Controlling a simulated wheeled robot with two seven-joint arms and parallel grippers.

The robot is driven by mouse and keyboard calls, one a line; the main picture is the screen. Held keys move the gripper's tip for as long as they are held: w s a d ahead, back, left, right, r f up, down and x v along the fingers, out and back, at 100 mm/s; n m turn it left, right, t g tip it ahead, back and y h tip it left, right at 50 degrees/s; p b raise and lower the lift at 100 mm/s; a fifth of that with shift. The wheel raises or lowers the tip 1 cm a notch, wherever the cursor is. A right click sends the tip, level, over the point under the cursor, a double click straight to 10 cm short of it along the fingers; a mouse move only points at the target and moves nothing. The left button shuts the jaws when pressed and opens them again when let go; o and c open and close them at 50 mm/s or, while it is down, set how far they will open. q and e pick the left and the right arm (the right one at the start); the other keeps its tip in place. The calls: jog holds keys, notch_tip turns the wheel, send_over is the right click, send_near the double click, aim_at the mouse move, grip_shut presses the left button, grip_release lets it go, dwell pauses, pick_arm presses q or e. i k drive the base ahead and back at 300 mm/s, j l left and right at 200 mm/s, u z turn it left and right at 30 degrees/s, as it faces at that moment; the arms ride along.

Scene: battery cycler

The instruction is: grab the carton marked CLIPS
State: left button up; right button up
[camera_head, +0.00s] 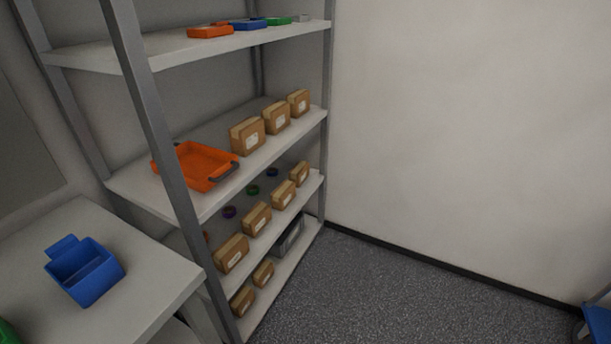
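Several brown cartons with white labels stand on the shelving unit at the left. On the middle shelf there are three: a near carton (247,136), a middle carton (276,118) and a far carton (299,102). The shelf below holds a row of similar cartons, the nearest a carton (231,254). Two smaller cartons stand on the bottom shelf, one of them a small carton (263,274). The labels are too small to read, so I cannot tell which carton is marked CLIPS. Neither of my grippers is in view.
An orange tray (207,185) with dark handles sits on the middle shelf, beside the cartons. A grey post (157,130) stands in front of the shelves. A blue bin (84,273) rests on the table (150,305). The grey floor (400,290) is clear; something blue (598,324) stands at far right.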

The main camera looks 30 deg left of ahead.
aim_at(281, 197)
jog(key=i+l+u, duration=0.15)
jog(key=i+u, duration=0.35)
jog(key=i+l+u, duration=0.45)
jog(key=i, duration=0.15)
jog(key=i+l+u, duration=0.5)
jog(key=k+j, duration=0.05)
jog(key=j, duration=0.05)
